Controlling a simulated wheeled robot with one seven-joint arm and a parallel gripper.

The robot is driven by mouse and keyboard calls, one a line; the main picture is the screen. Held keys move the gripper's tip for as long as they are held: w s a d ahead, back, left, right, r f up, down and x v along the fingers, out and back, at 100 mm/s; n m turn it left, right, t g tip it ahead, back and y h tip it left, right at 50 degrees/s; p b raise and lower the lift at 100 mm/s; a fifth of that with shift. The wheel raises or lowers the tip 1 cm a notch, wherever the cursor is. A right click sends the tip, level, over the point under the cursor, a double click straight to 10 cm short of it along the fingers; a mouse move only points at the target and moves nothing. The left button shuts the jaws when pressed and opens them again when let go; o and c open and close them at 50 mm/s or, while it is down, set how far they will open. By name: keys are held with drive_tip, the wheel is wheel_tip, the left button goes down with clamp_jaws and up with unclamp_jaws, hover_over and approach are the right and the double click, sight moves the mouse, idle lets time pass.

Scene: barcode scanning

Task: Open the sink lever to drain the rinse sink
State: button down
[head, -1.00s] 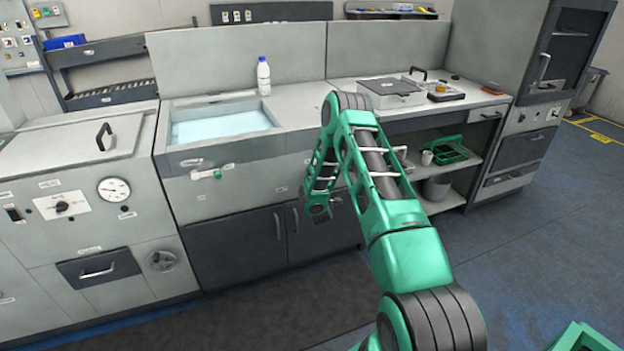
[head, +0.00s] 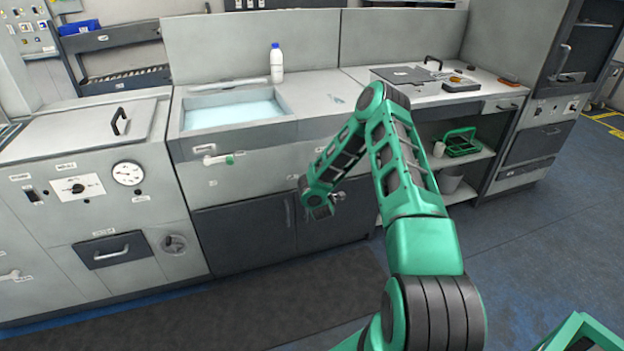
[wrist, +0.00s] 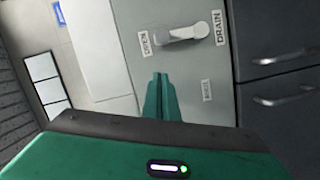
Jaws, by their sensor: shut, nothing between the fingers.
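The rinse sink (head: 191,136) is full of pale blue water in the head view. In the head view, my arm's folded end is right of the lever; the fingers are not clear.
A white bottle with a blue cap (head: 277,63) stands behind the sink. Dark cabinet doors (head: 245,232) are below the panel. A machine with a gauge (head: 128,173) stands to the left. The floor (head: 270,300) in front is clear.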

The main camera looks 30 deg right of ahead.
drive_tip(key=v, duration=0.6)
idle(0.3)
drive_tip(key=shift+a, duration=0.1)
drive_tip(key=shift+r, duration=0.15)
idle(0.4)
